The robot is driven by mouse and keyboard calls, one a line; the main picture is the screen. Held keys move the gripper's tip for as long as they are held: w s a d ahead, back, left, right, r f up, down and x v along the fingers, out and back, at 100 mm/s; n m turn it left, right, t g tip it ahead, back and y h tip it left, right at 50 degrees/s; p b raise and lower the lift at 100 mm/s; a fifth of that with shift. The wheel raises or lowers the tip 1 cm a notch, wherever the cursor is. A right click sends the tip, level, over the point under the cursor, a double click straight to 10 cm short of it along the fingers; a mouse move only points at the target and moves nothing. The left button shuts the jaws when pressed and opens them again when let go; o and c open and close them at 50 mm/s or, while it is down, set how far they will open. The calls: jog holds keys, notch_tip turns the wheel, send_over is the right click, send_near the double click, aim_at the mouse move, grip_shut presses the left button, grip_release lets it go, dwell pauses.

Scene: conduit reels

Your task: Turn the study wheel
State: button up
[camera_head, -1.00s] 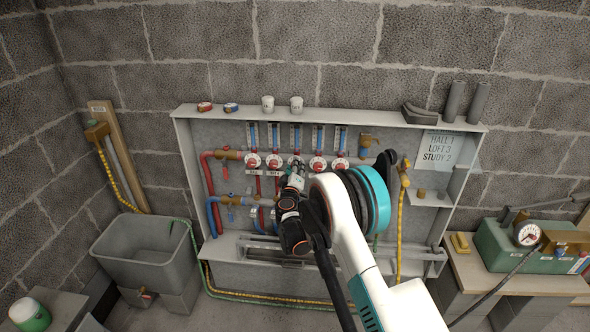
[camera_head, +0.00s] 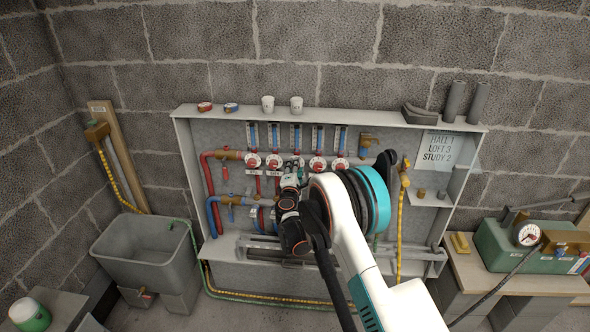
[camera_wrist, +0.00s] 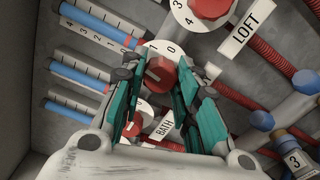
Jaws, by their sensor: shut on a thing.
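My gripper (camera_wrist: 160,88) is shut on a red wheel (camera_wrist: 160,74), with a teal-padded finger on each side of it. A white dial (camera_wrist: 152,47) marked 0 and 1 shows behind this wheel. The wheel's own name tag is hidden, so I cannot read which room it serves. In the head view my gripper (camera_head: 296,170) is at the middle of the row of red wheels and covers part of it. The wall sign (camera_head: 437,148) reads HALL 1, LOFT 3, STUDY 2.
A neighbouring wheel (camera_wrist: 208,7) has a LOFT tag (camera_wrist: 248,27); a BATH tag (camera_wrist: 164,128) shows between the fingers. Blue-filled gauges (camera_wrist: 80,73) and red corrugated pipes (camera_wrist: 245,98) are close by. The cabinet shelf (camera_head: 235,246) lies below; a grey tub (camera_head: 150,245) stands left.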

jog(key=shift+n, duration=0.8)
jog(key=o, duration=1.1)
jog(key=shift+c, duration=0.2)
jog(key=s, duration=1.2)
jog(key=shift+a, duration=0.25)
